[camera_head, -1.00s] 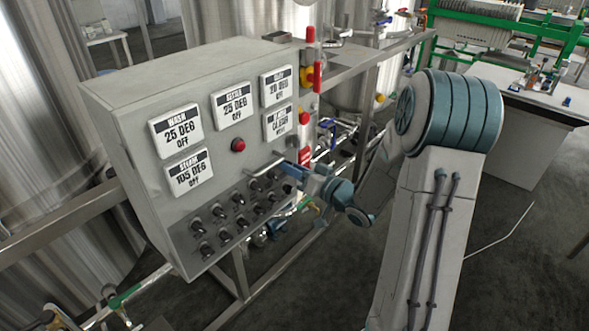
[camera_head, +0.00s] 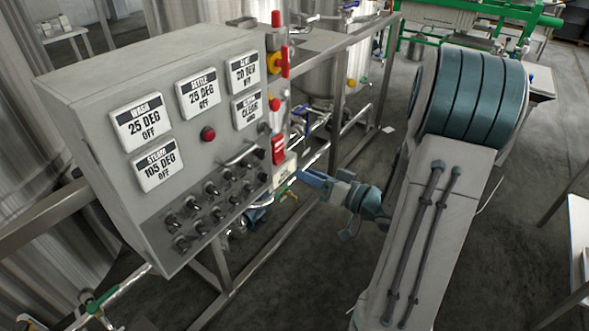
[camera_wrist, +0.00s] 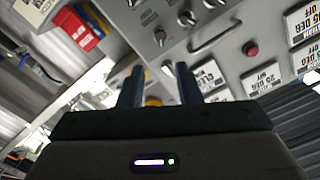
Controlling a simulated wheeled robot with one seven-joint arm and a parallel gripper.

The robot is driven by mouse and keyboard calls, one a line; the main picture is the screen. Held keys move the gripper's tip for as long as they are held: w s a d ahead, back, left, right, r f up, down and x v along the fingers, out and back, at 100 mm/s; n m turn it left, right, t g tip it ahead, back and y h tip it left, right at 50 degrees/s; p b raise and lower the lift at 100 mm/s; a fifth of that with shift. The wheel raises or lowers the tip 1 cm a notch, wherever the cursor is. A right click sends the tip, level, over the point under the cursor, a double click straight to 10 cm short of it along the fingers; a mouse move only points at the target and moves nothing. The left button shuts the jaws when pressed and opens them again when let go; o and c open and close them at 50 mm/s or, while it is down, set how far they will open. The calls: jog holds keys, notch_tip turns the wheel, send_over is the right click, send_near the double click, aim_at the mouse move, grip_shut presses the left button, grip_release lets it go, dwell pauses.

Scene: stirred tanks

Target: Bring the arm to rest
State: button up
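My gripper (camera_head: 308,178) is at the right of the grey control panel (camera_head: 90,90), its blue fingers pointing left toward the panel's side. A gap shows between the fingertips and the panel edge. In the wrist view the two dark fingers (camera_wrist: 160,75) stand apart with nothing held between them. The panel front carries white displays, one reading wash 25 deg off (camera_head: 142,122), a red button (camera_head: 208,134), a bar handle (camera_head: 240,153) and several black knobs (camera_head: 212,189). My arm is bent, with its large upper joint at the right.
A red and yellow switch (camera_head: 277,62) and a red box (camera_head: 278,150) sit along the panel's right side. Metal frame rails (camera_head: 355,65) and pipes stand behind the gripper. Steel tanks (camera_head: 25,180) are at left. Bare floor lies lower right; a white-topped table (camera_head: 578,235) is at the right edge.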

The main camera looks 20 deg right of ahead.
jog(key=shift+s+d, duration=0.25)
jog(key=shift+s, duration=0.15)
jog(key=w+d+g+h, duration=0.1)
jog(key=w+d+h, duration=0.1)
jog(key=w+h, duration=0.35)
jog(key=s+a+r+g+h+p, duration=0.1)
jog(key=s+a+g, duration=0.2)
jog(key=s, duration=0.4)
jog(key=s+a+r+g+h+p, duration=0.1)
jog(key=s+a+r+g+h, duration=0.1)
jog(key=s, duration=0.5)
jog(key=s+a+r+m+g+h, duration=0.1)
jog(key=s+a+r+g+h, duration=0.1)
jog(key=s+a+g, duration=0.3)
jog(key=s, duration=0.2)
jog(key=shift+s+g+p, duration=0.35)
jog(key=shift+g+p, duration=0.05)
